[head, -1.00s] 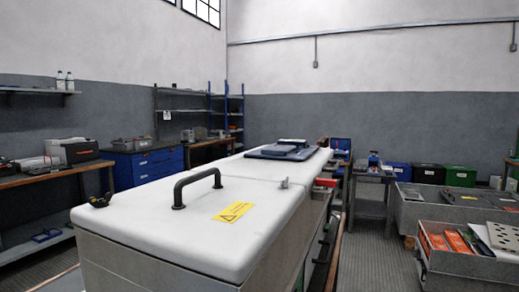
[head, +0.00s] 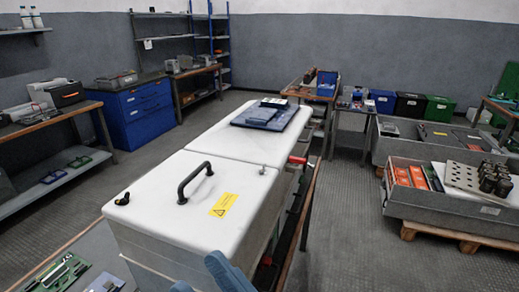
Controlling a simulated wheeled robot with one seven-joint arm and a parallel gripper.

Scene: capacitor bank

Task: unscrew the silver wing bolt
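A small silver piece, which looks like the silver wing bolt (head: 262,171), stands up near the right edge of the long white-topped cabinet (head: 165,236). It is too small to tell how far it is screwed in. Nothing touches it or hides it. A black handle (head: 194,182) and a yellow warning label (head: 223,205) are on the white lid to its left. Pale blue parts that look like my arm show at the bottom edge, well in front of the bolt. I can make out no gripper fingers.
A dark blue flat item (head: 265,116) lies on the far part of the cabinet top. A black knob (head: 122,199) sits at the lid's left corner. A grey crate (head: 440,213) on a pallet stands at the right. Grey floor (head: 345,240) is clear between them.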

